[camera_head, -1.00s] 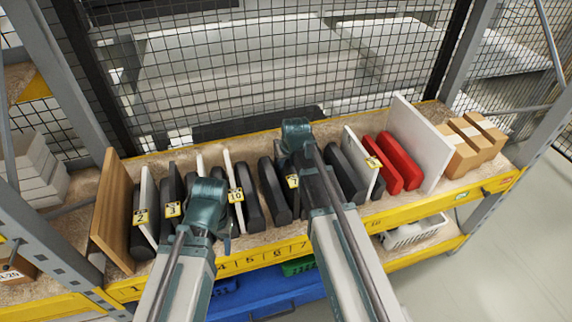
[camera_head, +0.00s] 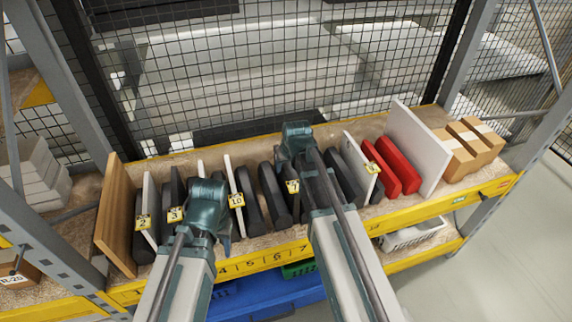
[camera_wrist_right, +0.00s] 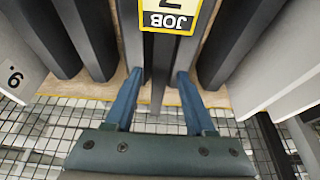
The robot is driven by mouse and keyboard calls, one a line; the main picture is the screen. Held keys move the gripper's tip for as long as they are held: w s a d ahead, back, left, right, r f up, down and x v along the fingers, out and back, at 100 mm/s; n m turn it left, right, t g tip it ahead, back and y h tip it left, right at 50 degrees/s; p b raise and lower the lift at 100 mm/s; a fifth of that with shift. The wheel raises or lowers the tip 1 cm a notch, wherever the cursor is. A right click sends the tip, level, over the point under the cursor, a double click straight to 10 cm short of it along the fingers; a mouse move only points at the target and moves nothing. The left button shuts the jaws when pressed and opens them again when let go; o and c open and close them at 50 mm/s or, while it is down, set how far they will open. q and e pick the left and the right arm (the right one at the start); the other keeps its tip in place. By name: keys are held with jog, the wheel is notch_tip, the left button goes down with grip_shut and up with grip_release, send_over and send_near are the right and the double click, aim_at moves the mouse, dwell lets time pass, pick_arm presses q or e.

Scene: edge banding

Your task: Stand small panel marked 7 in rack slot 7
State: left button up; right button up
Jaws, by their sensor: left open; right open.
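The small panel marked 7 (camera_wrist_right: 160,72) stands upright among dark rack dividers. Its yellow JOB 7 label shows upside down at the top of the right wrist view. The label (camera_head: 292,187) also shows in the head view, just left of my right arm. My right gripper (camera_wrist_right: 158,105) is open, with one blue finger on each side of the panel. I cannot tell whether the fingers touch it. My left gripper (camera_head: 212,205) is open over the rack's left part, its fingers partly hidden. The shelf's front edge (camera_head: 262,261) carries slot numbers, including 7.
Dark dividers (camera_head: 273,195) and labelled panels 2, 3 and 10 crowd the rack. A brown board (camera_head: 117,210) stands at the left end. Red pieces (camera_head: 400,165), a tall white panel (camera_head: 420,145) and cardboard boxes (camera_head: 470,140) stand at the right. Wire mesh closes the back.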

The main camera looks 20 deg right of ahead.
jog(key=p+v, duration=0.8)
jog(key=v, duration=0.2)
jog(key=s+a+n+g, duration=0.1)
jog(key=s+a+g, duration=0.1)
jog(key=s+a, duration=0.4)
jog(key=s+a+f+n+g+h, duration=0.1)
jog(key=s+a+n+g, duration=0.1)
jog(key=s+a, duration=0.5)
jog(key=s, duration=0.6)
jog(key=shift+s+a+f+g, duration=0.25)
jog(key=shift+s+f+g, duration=0.05)
jog(key=shift+s+f, duration=0.05)
